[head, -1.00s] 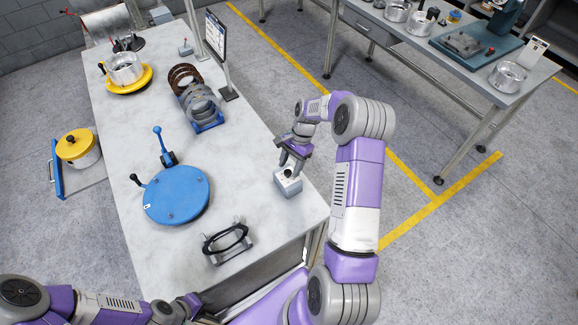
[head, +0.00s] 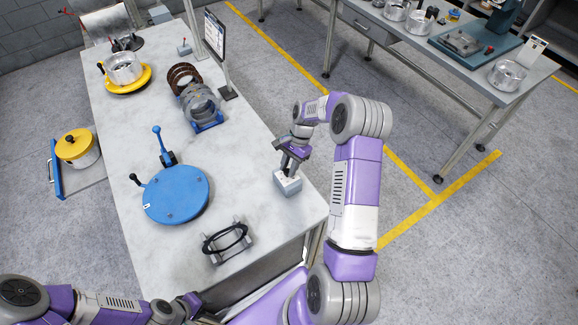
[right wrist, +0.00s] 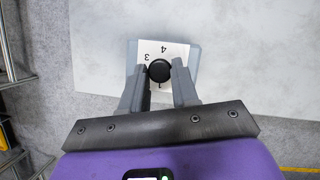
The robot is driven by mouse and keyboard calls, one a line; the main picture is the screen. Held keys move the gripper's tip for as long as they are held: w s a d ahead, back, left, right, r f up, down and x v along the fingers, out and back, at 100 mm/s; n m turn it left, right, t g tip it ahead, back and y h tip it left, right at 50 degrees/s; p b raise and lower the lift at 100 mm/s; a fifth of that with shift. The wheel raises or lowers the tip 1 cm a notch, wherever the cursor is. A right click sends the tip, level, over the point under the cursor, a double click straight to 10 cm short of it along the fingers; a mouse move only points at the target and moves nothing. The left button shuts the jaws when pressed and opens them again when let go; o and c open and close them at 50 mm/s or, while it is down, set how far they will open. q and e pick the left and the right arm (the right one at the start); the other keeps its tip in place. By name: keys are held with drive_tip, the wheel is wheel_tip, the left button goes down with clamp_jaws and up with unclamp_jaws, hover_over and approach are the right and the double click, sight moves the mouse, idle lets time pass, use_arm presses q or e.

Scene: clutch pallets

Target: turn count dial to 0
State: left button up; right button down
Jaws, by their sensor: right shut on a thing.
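The count dial is a black round knob (right wrist: 159,70) on a small grey box with a white numbered face (right wrist: 176,52). The box (head: 289,186) sits near the table's right edge. In the right wrist view the figures 3 and 4 show beyond the knob, and a mark like a 1 shows at its near side. I cannot tell where the knob points. My right gripper (head: 291,171) is over the box, its fingers shut on the knob from both sides. My left gripper (head: 197,307) is low at the table's near edge, away from the dial; its jaws are unclear.
On the table (head: 250,145) are a blue round plate (head: 176,195) with a lever, a black ring on a stand (head: 226,242), a rack of discs (head: 202,107) and a yellow turntable with a metal housing (head: 123,70). A display board (head: 215,38) stands behind. Bare tabletop lies left of the dial.

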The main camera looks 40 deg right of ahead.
drive_tip(key=n, duration=0.2)
drive_tip(key=n+g, duration=0.1)
drive_tip(key=n+g+h, duration=0.1)
drive_tip(key=n, duration=0.1)
drive_tip(key=shift+w+a+n+b, duration=0.1)
drive_tip(key=shift+w+n+b, duration=0.15)
drive_tip(key=shift+n+b, duration=0.05)
drive_tip(key=n+h, duration=0.1)
drive_tip(key=n, duration=0.2)
drive_tip(key=n+g, duration=0.1)
drive_tip(key=n, duration=0.2)
drive_tip(key=shift+w+a+g+h+b, duration=0.2)
drive_tip(key=shift+g+h+b, duration=0.1)
drive_tip(key=shift+h+b, duration=0.1)
drive_tip(key=n, duration=0.2)
drive_tip(key=n+h, duration=0.1)
drive_tip(key=n, duration=0.1)
drive_tip(key=n+h, duration=0.1)
drive_tip(key=n, duration=0.1)
drive_tip(key=shift+a+n, duration=0.25)
drive_tip(key=shift+n, duration=0.15)
drive_tip(key=n+h, duration=0.1)
drive_tip(key=n, duration=0.1)
drive_tip(key=n+h, duration=0.1)
drive_tip(key=n, duration=0.2)
drive_tip(key=shift+s+a+b, duration=0.15)
drive_tip(key=shift+s+b, duration=0.05)
drive_tip(key=shift+b, duration=0.1)
drive_tip(key=shift+n+h, duration=0.3)
drive_tip(key=shift+n, duration=0.1)
